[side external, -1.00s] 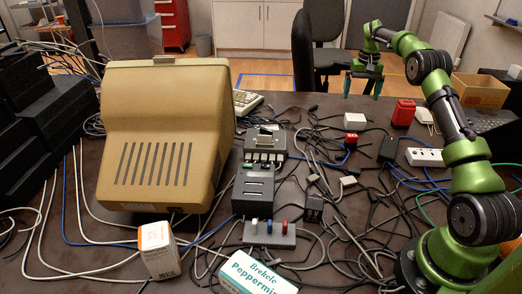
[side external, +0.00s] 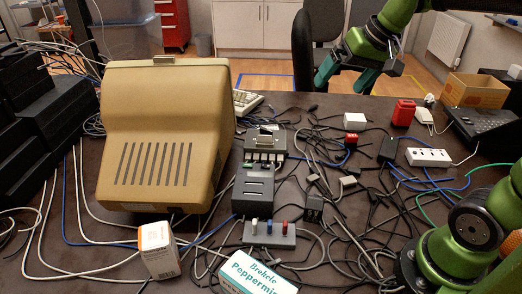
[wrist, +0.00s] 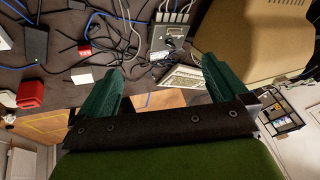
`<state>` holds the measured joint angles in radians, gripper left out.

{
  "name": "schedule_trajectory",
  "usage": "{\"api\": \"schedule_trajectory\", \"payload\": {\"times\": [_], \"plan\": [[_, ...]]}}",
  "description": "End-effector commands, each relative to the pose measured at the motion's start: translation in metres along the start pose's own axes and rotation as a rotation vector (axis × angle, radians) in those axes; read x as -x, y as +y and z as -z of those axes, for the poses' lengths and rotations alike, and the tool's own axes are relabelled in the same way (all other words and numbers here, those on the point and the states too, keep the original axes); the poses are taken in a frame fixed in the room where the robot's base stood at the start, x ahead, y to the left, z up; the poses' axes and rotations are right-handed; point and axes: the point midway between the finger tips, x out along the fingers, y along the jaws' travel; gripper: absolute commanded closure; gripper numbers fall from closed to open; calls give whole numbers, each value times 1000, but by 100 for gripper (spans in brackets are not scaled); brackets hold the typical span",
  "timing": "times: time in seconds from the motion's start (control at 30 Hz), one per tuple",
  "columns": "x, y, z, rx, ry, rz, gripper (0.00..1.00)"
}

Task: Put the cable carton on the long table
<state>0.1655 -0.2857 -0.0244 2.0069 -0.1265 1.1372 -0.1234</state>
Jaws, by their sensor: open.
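An open-topped brown cardboard carton (side external: 476,92) stands at the back right in the side view, its lower front partly hidden by a dark desk device. It bears no label I can read, so I cannot be sure it is the cable carton. The long table (side external: 108,165) is dark and fills the foreground. My gripper (side external: 345,84) is open and empty, with two green fingers, up near the table's back edge and left of the carton. In the wrist view my gripper (wrist: 162,66) has nothing between its fingers; no carton is clearly seen there.
A beige monitor (side external: 160,135) stands on the left. Cables, black switch boxes (side external: 254,192), a white power strip (side external: 428,157) and a red block (side external: 403,113) clutter the middle and right. A small white-orange box (side external: 158,250) and a peppermint box (side external: 255,275) stand in front.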

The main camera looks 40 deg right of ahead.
Motion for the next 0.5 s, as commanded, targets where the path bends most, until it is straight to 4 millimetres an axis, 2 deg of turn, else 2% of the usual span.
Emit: {"api": "schedule_trajectory", "payload": {"times": [0.03, 0.1, 0.2, 0.33, 0.4, 0.5], "plan": [[5, -7, -28, 22, 22, 31, 0], [7, -11, -59, 40, 47, 67, 0], [5, -13, -95, 59, 75, 108, 0], [0, -11, -122, 71, 95, 141, 0], [-2, -10, -129, 73, 102, 148, 11], [-3, -10, -132, 73, 102, 151, 12]]}}
